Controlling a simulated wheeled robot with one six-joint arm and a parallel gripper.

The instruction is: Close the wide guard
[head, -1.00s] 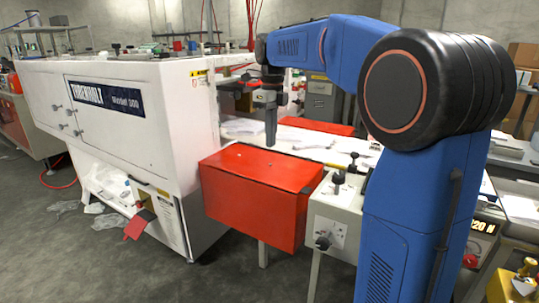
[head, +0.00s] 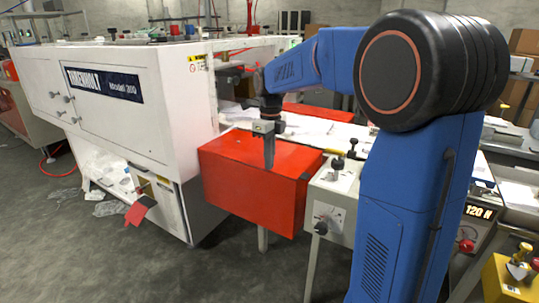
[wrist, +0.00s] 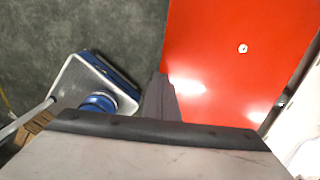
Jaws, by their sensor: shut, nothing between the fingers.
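The wide guard appears to be the red box-shaped cover (head: 240,190) at the end of the white machine, with a flat top and a front face hanging down. Its red surface with a small white spot fills much of the right of the wrist view (wrist: 235,85). My gripper (head: 269,168) points down, fingers together and empty, in front of the guard's top near the front edge. In the wrist view the fingertips (wrist: 160,80) are at the red panel's left edge. I cannot tell whether they touch it.
The white machine body (head: 130,90) stands left of the guard. A light control box (head: 335,195) with knobs stands close on its right. A second red cover (head: 318,111) lies behind, beyond white sheets. The grey floor (head: 150,265) in front is clear.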

